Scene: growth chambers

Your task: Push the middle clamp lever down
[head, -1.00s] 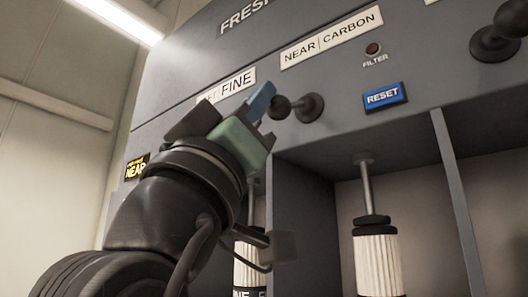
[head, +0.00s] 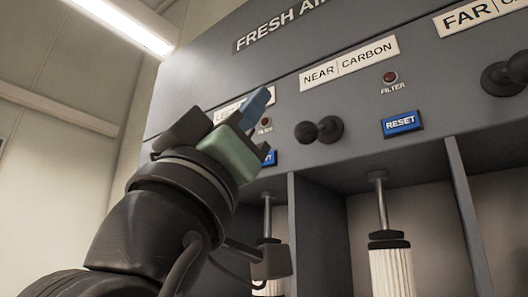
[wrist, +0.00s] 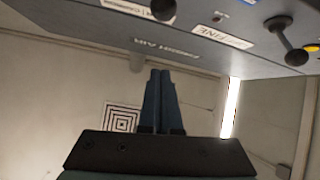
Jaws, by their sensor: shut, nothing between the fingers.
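The clamp lever under the NEAR | CARBON label is a black knob (head: 306,132) on a round pivot, between the other levers I see. It juts out left, roughly level with its pivot. It appears cut off at the top of the wrist view (wrist: 163,8). My gripper (head: 260,98) is shut and empty, its blue fingers pointing up and right. In the head view it lies left of this lever, with a visible gap. The fingers (wrist: 160,85) also show shut in the wrist view. My gripper covers part of the FINE label in the head view; that lever is hidden there.
Another lever (head: 507,75) sits at the right under the FAR label. The FINE lever (wrist: 290,42) shows in the wrist view. A blue RESET button (head: 402,123) and red filter lamp (head: 390,77) are right of the middle lever. White filter cylinders (head: 392,270) stand in bays below.

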